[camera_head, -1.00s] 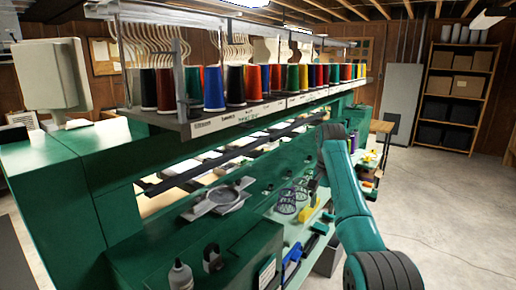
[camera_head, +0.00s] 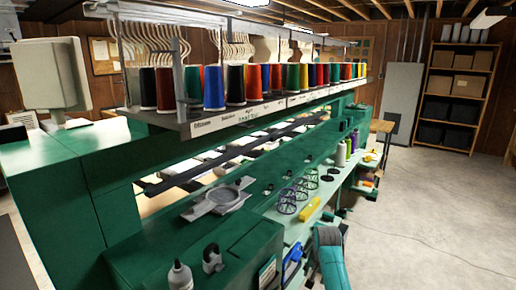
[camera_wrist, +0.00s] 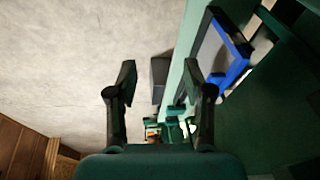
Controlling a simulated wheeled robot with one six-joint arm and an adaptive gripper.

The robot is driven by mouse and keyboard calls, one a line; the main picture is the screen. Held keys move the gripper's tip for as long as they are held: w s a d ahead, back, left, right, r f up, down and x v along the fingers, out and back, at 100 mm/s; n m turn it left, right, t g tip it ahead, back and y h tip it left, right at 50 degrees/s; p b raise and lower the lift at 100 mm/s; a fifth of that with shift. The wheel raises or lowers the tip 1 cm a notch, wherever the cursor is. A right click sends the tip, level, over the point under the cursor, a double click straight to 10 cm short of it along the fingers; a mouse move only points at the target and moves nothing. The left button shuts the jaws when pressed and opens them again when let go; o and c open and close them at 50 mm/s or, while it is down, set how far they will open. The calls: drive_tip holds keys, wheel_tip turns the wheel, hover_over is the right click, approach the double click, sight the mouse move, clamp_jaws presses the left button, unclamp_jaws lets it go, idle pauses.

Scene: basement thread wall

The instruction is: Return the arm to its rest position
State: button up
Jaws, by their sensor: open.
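My gripper (camera_wrist: 159,78) shows in the wrist view with its two dark fingers spread wide apart. It is open and nothing is between the fingers. Past them are the pale floor, a dark grey box (camera_wrist: 159,72) and the green bench edge. In the head view, part of my teal arm (camera_head: 330,262) shows low at the bottom edge, right of the bench; my gripper cannot be made out there.
The green machine bench carries a rack of coloured thread cones (camera_head: 214,89), a white bottle (camera_head: 180,276), purple wire rings (camera_head: 287,202) and a yellow object (camera_head: 310,209). A blue-framed item (camera_wrist: 232,62) is close right of my gripper. Open floor (camera_head: 430,215) lies to the right.

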drive_tip(key=s+f+n+t, duration=0.1)
drive_tip(key=s+f+t, duration=0.2)
drive_tip(key=s+f, duration=1.35)
drive_tip(key=s+a+f+n+t, duration=0.1)
drive_tip(key=s+f+n+t, duration=0.2)
drive_tip(key=s, duration=1.6)
drive_tip(key=s+r+t, duration=0.2)
drive_tip(key=s+r, duration=0.1)
drive_tip(key=s, duration=0.8)
drive_tip(key=s+r+t, duration=0.1)
drive_tip(key=s+r, duration=0.8)
drive_tip(key=r, duration=0.3)
drive_tip(key=s+r+n+t, duration=0.1)
drive_tip(key=s+r+t, duration=0.1)
drive_tip(key=s+r, duration=0.7)
wheel_tip(320, 180, up, 4)
drive_tip(key=shift+s+a+f+n+t, duration=0.1)
drive_tip(key=shift+s+a+n+t, duration=0.2)
drive_tip(key=shift+s, duration=0.1)
